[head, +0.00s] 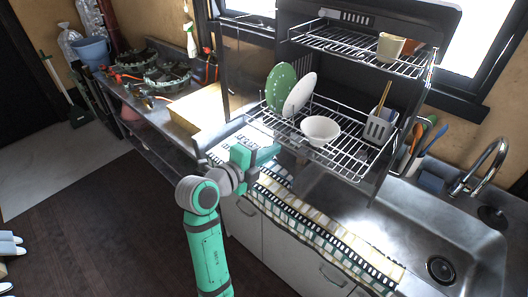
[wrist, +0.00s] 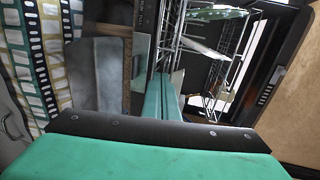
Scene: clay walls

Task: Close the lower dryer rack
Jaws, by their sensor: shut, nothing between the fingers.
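The dish dryer is a dark open cabinet (head: 368,90) on the counter, with two wire racks. Its lower rack (head: 340,160) juts out of the front, over the counter edge. It carries a green dotted plate (head: 281,88), a white plate (head: 299,94), a white bowl (head: 320,130) and a utensil holder (head: 379,129). My gripper (head: 272,153) is shut and empty, just left of the rack's front left corner. Whether it touches the rack cannot be told. In the wrist view, the shut fingers (wrist: 161,98) point toward the rack wires (wrist: 172,40).
The upper rack (head: 350,45) also sticks out and holds a cup (head: 390,47). A sink (head: 420,225) with a faucet (head: 490,165) is at right. A patterned towel (head: 315,225) lies along the counter front. A tool-covered bench is at left. Dark floor (head: 100,230) is clear.

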